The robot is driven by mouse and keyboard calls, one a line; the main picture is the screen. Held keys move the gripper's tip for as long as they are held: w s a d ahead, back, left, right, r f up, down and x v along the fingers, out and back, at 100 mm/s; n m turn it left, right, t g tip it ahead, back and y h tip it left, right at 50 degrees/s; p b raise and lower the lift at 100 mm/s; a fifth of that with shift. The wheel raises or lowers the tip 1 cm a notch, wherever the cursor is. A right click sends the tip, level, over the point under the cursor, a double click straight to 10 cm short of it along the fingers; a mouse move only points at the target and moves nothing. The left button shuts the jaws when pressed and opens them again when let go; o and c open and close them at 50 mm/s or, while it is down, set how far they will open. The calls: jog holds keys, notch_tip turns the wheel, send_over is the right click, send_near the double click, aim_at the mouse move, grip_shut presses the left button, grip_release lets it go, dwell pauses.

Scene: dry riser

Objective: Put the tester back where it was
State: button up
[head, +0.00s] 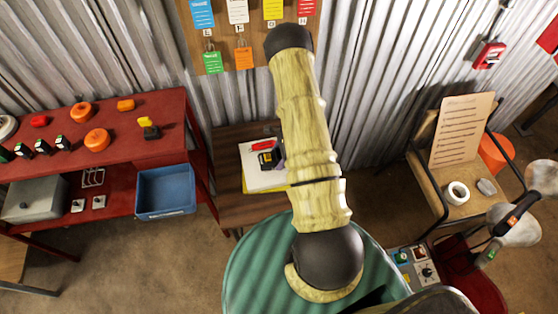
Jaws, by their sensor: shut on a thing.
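My gripper (498,236) is at the right edge of the head view, with pale rounded arm parts around it. It is shut on a dark, slim, stick-like thing with an orange label, which looks like the tester (518,208). The tester is tilted, its lower end pointing down and left, with a small green spot near that end. It is held in the air in front of the wooden chair-like stand. The fingertips are small and partly hidden. Below and left is a grey control box (420,268) with a dial and coloured labels.
A red shelf bench (150,148) holds orange and black items and a blue bin (166,190). A wooden stand (440,185) holds a notice (462,128) and white roll (458,192). My arm crosses the middle.

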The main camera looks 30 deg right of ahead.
jog(key=shift+f+p, duration=0.35)
jog(key=shift+f, duration=1.35)
jog(key=o, duration=1.1)
jog(key=shift+f, duration=0.1)
jog(key=shift+o, duration=0.3)
jog(key=b+v, duration=0.2)
jog(key=v, duration=1)
jog(key=shift+s, duration=0.1)
